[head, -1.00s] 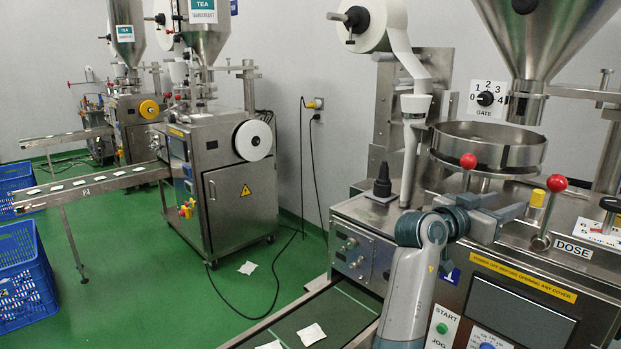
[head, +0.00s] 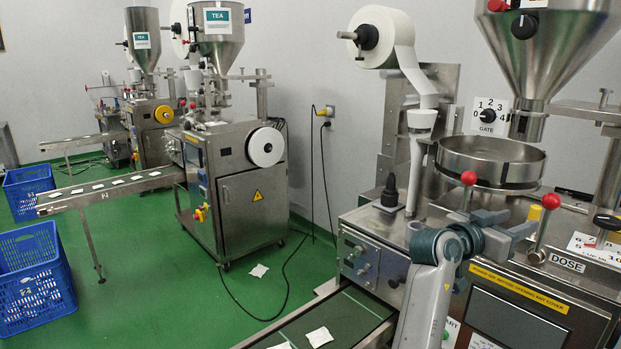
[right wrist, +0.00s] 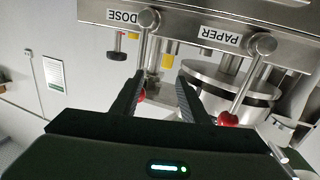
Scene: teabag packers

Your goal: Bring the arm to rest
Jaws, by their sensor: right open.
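My right gripper (head: 510,226) is raised in front of the nearest packing machine (head: 375,245), with its arm coming up from the bottom of the head view. In the right wrist view its two dark fingers (right wrist: 158,98) stand apart with nothing between them. The red-knobbed DOSE lever (head: 545,220) is close beside the fingers in the head view. A second red-knobbed lever (head: 468,180) stands just behind the gripper. In the right wrist view the PAPER lever (right wrist: 245,90) is right of the fingers. My left gripper is not in view.
A round steel pan (head: 490,165) sits under the hopper (head: 545,45). A dark conveyor (head: 350,318) carries white teabags. Two other machines (head: 240,170) stand behind at left. Blue crates (head: 35,285) stand on the green floor. A cable lies on the floor between machines.

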